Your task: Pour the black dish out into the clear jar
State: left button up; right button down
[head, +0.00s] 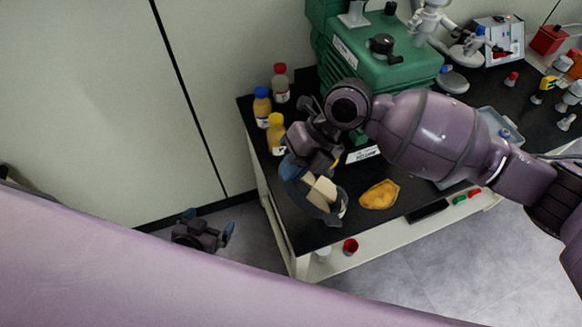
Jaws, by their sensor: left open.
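The black dish (296,192) is at the left end of the dark bench, tilted under my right gripper, with cream-coloured pieces (321,188) showing in it. My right gripper (311,168) appears shut on the dish's upper rim, though its fingertips are partly hidden. A clear rim (344,203), likely the clear jar, shows just right of and behind the dish. Most of it is hidden, so I cannot tell whether they touch. My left gripper (207,228) is open and empty, over the floor left of the bench.
Bottles with blue (262,106), yellow (276,133) and red (281,83) caps stand at the bench's back left. A green machine (375,55) stands behind. A yellow-orange piece (379,194) and a black flat item (428,210) lie right.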

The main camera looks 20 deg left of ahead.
jog(key=shift+w+d+r, duration=0.15)
jog(key=shift+d+r, duration=0.1)
pick_arm(q)
jog(key=shift+w+f+b, duration=0.2)
jog(key=shift+f+b, duration=0.15)
jog(key=shift+b, duration=0.25)
pick_arm(e)
jog(key=shift+w+d+r+g+y, duration=0.5)
jog(key=shift+d+y, duration=0.1)
jog(key=shift+y, duration=0.2)
pick_arm(q)
jog(key=shift+w+d+f+b, duration=0.1)
jog(key=shift+w+f+b, duration=0.15)
jog(key=shift+f+b, duration=0.4)
pick_arm(e)
jog(key=shift+w+d+r+y, duration=0.2)
jog(key=shift+d+r+y, duration=0.1)
jog(key=shift+d, duration=0.05)
pick_arm(q)
jog(key=shift+s+f+b, duration=0.1)
jog(key=shift+f+b, duration=0.25)
jog(key=shift+b, duration=0.25)
pick_arm(e)
jog(key=shift+w+d+r+g, duration=0.1)
jog(key=shift+w+d+g, duration=0.1)
jog(key=shift+g, duration=0.2)
